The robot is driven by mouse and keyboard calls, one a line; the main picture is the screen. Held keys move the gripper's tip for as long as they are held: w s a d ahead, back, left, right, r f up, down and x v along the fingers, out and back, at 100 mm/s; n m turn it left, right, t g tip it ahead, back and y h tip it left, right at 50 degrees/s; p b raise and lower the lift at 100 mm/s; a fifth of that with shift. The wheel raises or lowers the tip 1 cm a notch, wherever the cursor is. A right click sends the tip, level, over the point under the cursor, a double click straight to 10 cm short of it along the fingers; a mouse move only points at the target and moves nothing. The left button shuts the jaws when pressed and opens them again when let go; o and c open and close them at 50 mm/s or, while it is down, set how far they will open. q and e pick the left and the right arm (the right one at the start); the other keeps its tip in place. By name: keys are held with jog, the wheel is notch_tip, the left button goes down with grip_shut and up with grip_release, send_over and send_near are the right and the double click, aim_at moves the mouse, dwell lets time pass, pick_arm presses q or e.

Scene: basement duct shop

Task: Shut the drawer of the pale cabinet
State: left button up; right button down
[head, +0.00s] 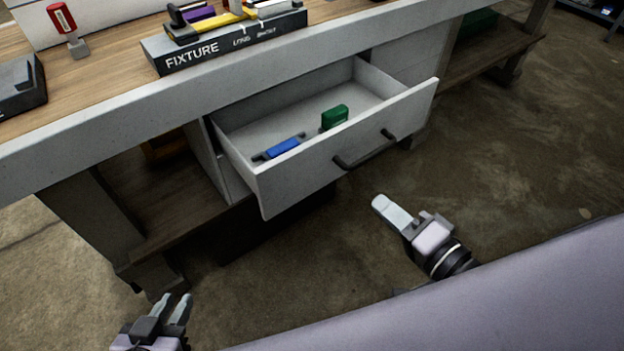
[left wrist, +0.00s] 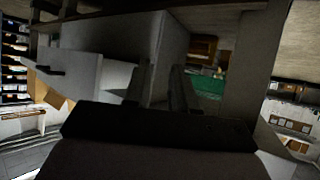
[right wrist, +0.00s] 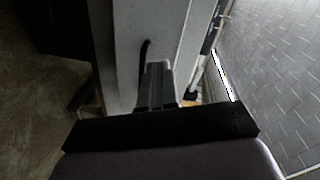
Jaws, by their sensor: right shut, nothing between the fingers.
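The pale drawer (head: 310,172) stands pulled out from the cabinet (head: 398,62) under the workbench. Its front has a dark bar handle (head: 365,152). A blue-bodied object (head: 284,147) and a green block (head: 335,116) lie inside it. My right gripper (head: 381,203) is shut and empty, in front of the drawer front and apart from it in the head view. In the right wrist view its closed fingers (right wrist: 160,75) point at the pale drawer front (right wrist: 122,60), near the handle (right wrist: 144,55). My left gripper (head: 174,298) is open and empty, low at the left, away from the drawer.
The bench top (head: 105,75) overhangs the drawer. It carries a dark fixture box (head: 230,42), a red-tagged item (head: 64,22) and a black tray (head: 20,90). A wooden lower shelf (head: 185,215) and bench leg (head: 105,235) stand at left. The floor before the drawer is clear.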

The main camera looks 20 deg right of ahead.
jog(key=f+m+b, duration=0.1)
jog(key=m+t+y+b, duration=0.1)
jog(key=m+b, duration=0.1)
jog(key=b, duration=0.3)
send_near(321, 151)
jog(key=x, duration=0.4)
jog(key=shift+w+a, duration=0.15)
jog(key=shift+w, duration=0.1)
pick_arm(q)
jog(key=shift+h, duration=0.7)
jog(key=shift+w+d+f, duration=0.3)
jog(key=shift+d+f, duration=0.45)
jog(key=shift+f, duration=0.05)
jog(key=shift+w+d+f, duration=0.25)
jog(key=shift+d+f, duration=0.45)
jog(key=shift+f, duration=0.1)
pick_arm(e)
jog(key=shift+x, duration=1.1)
